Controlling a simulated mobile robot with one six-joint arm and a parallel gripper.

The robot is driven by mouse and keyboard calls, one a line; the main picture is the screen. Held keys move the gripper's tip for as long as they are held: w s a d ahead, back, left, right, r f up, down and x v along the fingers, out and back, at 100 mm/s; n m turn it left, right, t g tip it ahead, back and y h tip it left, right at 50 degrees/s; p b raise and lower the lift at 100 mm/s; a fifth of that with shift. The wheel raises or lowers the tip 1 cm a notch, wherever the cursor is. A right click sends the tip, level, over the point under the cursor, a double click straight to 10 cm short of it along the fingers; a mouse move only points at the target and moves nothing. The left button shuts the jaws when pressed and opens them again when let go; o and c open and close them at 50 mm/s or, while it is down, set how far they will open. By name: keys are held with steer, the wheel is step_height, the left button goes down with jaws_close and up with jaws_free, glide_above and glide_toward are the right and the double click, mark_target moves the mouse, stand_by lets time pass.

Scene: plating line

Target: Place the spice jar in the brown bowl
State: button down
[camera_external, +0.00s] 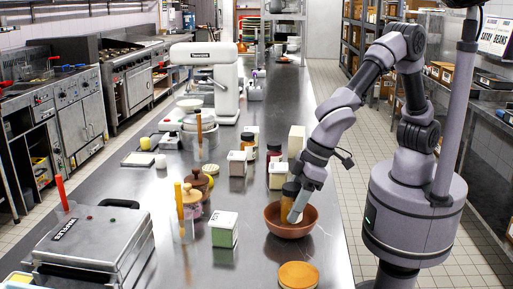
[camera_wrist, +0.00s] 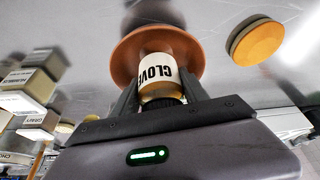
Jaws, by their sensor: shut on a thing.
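The spice jar, with a dark lid and brown contents (camera_external: 288,203), is between the fingers of my gripper (camera_external: 296,208). In the wrist view the jar's pale label reads "CLOVE" (camera_wrist: 158,72), and the fingers (camera_wrist: 158,92) are shut on its sides. The brown bowl (camera_external: 290,232) stands on the steel counter, with the jar over its opening. In the wrist view the bowl (camera_wrist: 124,58) shows behind and around the jar. I cannot tell whether the jar's bottom touches the bowl; the bowl's inside is largely hidden.
A round orange-brown lid or board (camera_external: 299,275) lies in front of the bowl; it shows at right in the wrist view (camera_wrist: 257,42). A green-and-white box (camera_external: 223,236) stands left of the bowl. Several boxes and jars stand behind. A waffle press (camera_external: 95,245) is at front left.

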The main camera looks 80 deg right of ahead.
step_height(320, 180, down, 2)
steer(key=shift+f, duration=0.15)
steer(key=shift+f+b, duration=0.15)
steer(key=shift+b, duration=0.2)
steer(key=c, duration=0.6)
jaws_free()
